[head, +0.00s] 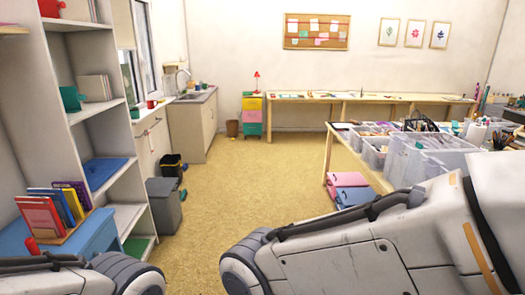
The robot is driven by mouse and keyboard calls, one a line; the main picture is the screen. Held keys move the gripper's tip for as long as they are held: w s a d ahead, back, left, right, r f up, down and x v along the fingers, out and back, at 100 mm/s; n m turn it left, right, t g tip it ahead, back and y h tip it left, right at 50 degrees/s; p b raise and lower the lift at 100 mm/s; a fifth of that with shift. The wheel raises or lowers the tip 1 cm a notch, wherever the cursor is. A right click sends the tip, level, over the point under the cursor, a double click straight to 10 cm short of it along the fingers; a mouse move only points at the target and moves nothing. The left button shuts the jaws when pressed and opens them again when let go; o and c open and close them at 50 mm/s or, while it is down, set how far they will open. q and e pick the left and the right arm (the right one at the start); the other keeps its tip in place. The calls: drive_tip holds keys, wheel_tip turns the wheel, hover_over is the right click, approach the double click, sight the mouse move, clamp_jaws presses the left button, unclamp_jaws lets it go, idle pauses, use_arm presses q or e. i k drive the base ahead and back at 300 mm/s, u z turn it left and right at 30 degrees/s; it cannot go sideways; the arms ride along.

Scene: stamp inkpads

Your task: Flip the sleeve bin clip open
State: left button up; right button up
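A large translucent plastic bin (408,168) stands on the wooden table at the right. I cannot tell whether it is the sleeve bin, and I can make out no clip on it. Smaller clear bins (374,155) with mixed contents stand beside it, to the left. My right arm covers the lower right of the head view and hides part of the table. Part of my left arm shows at the bottom left. Neither gripper is in view.
Pink and blue cases (348,179) lie on the floor under the right table. A white shelf (92,108), a blue cabinet (72,240) with books and a grey waste bin (164,204) line the left. The middle floor (240,190) is clear.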

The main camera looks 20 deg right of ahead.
sight(395, 145)
drive_tip(key=z, duration=0.85)
drive_tip(key=i, duration=1.5)
drive_tip(key=u, duration=0.9)
drive_tip(key=i, duration=0.7)
drive_tip(key=z, duration=0.45)
drive_tip(key=i, duration=0.9)
drive_tip(key=z, duration=0.8)
